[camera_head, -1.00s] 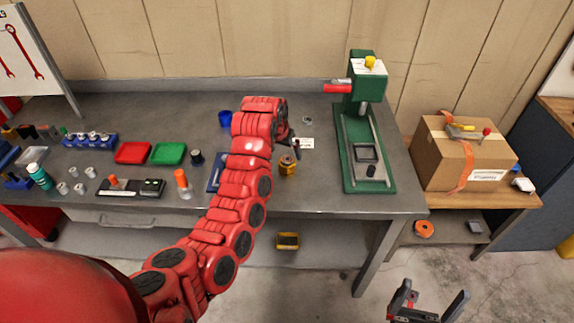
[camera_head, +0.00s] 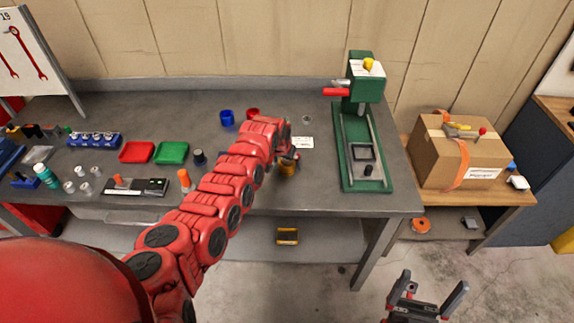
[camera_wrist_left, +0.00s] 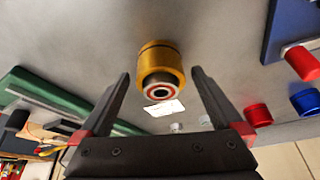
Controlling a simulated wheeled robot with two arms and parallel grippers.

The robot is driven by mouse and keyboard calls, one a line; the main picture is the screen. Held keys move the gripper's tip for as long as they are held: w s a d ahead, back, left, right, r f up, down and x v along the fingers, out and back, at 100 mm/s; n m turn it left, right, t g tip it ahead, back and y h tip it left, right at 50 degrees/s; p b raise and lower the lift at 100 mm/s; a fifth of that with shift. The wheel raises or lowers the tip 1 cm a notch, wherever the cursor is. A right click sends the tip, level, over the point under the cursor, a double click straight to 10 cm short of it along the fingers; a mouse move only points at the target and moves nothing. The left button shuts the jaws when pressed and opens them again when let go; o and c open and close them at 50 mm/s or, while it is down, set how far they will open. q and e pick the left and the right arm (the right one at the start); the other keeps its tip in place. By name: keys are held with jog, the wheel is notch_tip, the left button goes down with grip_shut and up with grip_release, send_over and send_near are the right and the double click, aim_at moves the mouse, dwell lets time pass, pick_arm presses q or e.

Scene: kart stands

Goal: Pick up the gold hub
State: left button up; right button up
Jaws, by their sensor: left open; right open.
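The gold hub (camera_wrist_left: 161,66) stands on the grey workbench, a gold cylinder with a dark groove and a bearing-like end with a red ring. In the left wrist view it lies ahead, between and just beyond the fingertips of my open left gripper (camera_wrist_left: 160,80). In the head view the hub (camera_head: 287,169) is partly hidden behind my left gripper (camera_head: 291,157). I cannot tell whether the fingers touch it. My right gripper (camera_head: 428,294) is open and empty, low in front of the bench over the floor.
A green press (camera_head: 362,150) stands right of the hub. A white card (camera_head: 303,143) lies behind it. Blue (camera_head: 227,117) and red (camera_head: 253,112) cups stand at the back. Red (camera_head: 137,152) and green (camera_head: 172,153) trays lie left. A cardboard box (camera_head: 458,155) is on the side table.

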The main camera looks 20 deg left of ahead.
pick_arm(q)
jog(key=shift+w+f, duration=0.15)
jog(key=shift+f, duration=0.25)
grip_shut()
dwell(0.4)
